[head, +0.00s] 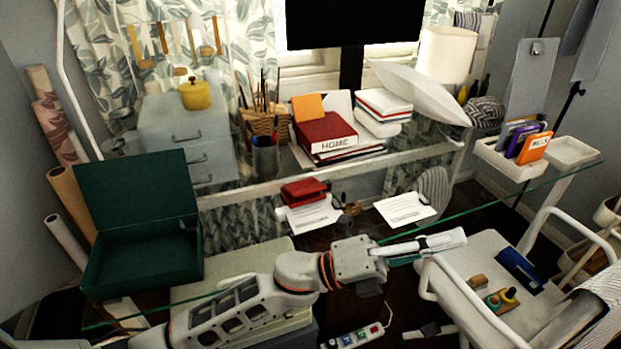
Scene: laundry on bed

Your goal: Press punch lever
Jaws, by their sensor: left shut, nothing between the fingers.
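My left arm reaches in from the lower left, over the glass desk (235,281). Its gripper (458,239) is shut and empty, pointing right near the desk's front edge and the white chair. A red block-like object (303,190) lies on a white paper sheet (312,215) behind my arm. A small dark brown object (350,209) sits to its right, between two sheets. I cannot tell for sure which of these is the punch, and no lever is clear. My gripper appears apart from both. My right gripper is out of view.
An open green box (140,225) stands on the desk at left. A second paper sheet (404,209) lies right of the middle. Books (327,135), a pencil cup (266,155) and a monitor (351,24) stand behind. A white chair (490,290) is at right.

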